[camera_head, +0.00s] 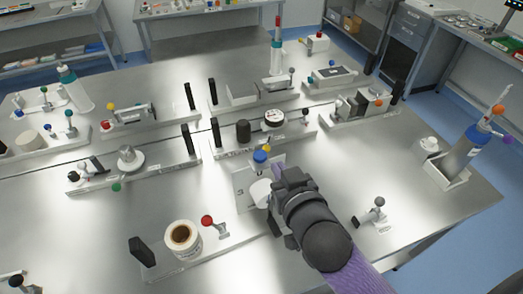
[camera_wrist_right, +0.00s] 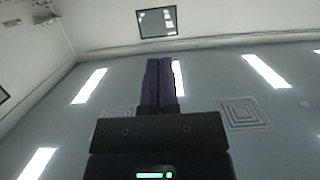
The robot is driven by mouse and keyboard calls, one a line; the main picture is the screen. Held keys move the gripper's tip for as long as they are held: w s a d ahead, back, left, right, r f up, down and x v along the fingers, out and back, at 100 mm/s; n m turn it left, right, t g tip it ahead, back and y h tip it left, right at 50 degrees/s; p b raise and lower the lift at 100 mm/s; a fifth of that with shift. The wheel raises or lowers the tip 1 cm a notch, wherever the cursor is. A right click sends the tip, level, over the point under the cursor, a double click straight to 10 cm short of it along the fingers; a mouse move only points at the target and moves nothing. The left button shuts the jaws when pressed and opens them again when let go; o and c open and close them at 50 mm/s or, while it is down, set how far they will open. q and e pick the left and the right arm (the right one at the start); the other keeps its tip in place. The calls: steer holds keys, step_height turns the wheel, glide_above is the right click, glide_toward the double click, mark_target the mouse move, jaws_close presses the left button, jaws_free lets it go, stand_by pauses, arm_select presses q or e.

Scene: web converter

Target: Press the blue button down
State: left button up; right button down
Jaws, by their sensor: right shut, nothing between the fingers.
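The blue button (camera_head: 260,156) is a round blue cap on a pale upright plate (camera_head: 245,190) near the middle of the metal table in the head view. My right gripper (camera_head: 277,170) is just right of and a little below the blue cap in that view. A gap shows between them, but its depth is hard to judge. Its dark purple fingers (camera_wrist_right: 160,82) are together and empty in the right wrist view, which shows only ceiling and walls beyond them. My right gripper's body hides part of the plate. My left gripper is not in view.
A yellow ball (camera_head: 267,148) sits close behind the blue cap. A white roll (camera_head: 184,238) and a red-knobbed lever (camera_head: 208,221) stand at front left. Several fixtures line the table behind.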

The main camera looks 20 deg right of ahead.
glide_above(260, 156)
steer(key=s, duration=0.2)
step_height(260, 156, down, 2)
steer(key=f, duration=0.3)
steer(key=shift+w+d+f+b, duration=0.1)
steer(key=shift+w+f+b, duration=0.1)
steer(key=shift+f+b, duration=0.15)
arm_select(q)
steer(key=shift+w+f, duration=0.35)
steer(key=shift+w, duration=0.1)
arm_select(e)
steer(key=shift+f, duration=0.45)
